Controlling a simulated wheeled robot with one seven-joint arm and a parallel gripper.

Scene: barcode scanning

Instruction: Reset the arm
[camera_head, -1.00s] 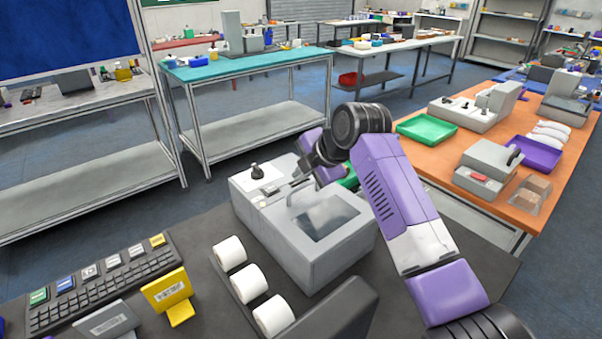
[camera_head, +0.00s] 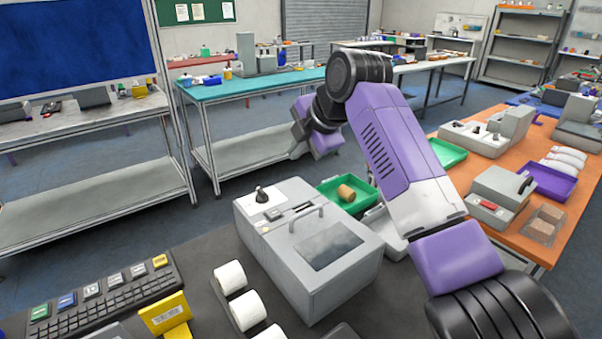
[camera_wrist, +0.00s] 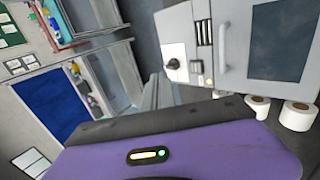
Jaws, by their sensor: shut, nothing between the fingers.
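My purple arm reaches out over the dark workbench in the head view. My gripper (camera_head: 308,143) is at its far end, raised beyond and above the grey machine (camera_head: 308,245), clear of it. It is shut and empty, small and partly hidden by the wrist. In the wrist view the purple hand body fills the bottom edge, and the grey machine (camera_wrist: 240,45) shows at upper right with its knob and handle.
White rolls (camera_head: 240,294), a keyboard (camera_head: 95,300) and a yellow barcode card (camera_head: 165,315) lie on the near bench. A green tray (camera_head: 330,190) holds a brown cylinder (camera_head: 346,193) behind the machine. An orange table (camera_head: 480,230) stands right, a teal table (camera_head: 270,82) behind.

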